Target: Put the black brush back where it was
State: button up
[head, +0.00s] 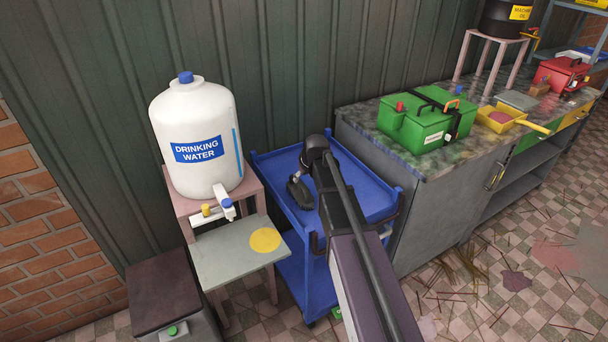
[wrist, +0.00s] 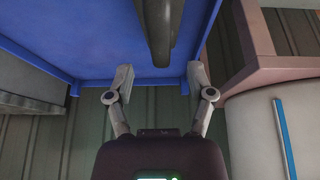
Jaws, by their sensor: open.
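The blue trolley (head: 377,211) stands between the water stand and the counter. A dark, rounded object (head: 299,191), likely the black brush, shows over the left part of its top tray, beside my arm's end. In the wrist view a dark, long shape (wrist: 160,30) comes down from the top edge and ends near the gap between my fingers; it looks like the same object, but most of it is cut off. My gripper (wrist: 160,82) is open, its two grey fingers apart on either side of that gap. I cannot tell whether they touch it.
A water jug (head: 195,125) on a pink stand (head: 254,182) is close on the left, with a grey shelf (head: 232,273) in front. The counter (head: 365,128) is close on the right, holding a green toolbox (head: 415,125). The corrugated wall is behind. The tray's right part is clear.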

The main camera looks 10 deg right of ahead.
jog(key=shift+p+v, duration=2.25)
jog(key=shift+v, duration=0.6)
jog(key=s+f+m+g+h, duration=0.1)
jog(key=s+m+g, duration=0.2)
jog(key=s, duration=2.1)
jog(key=shift+s+a+f+m+g, duration=0.3)
jog(key=shift+s+a+f+g, duration=0.1)
jog(key=shift+g, duration=0.5)
jog(key=shift+a, duration=0.1)
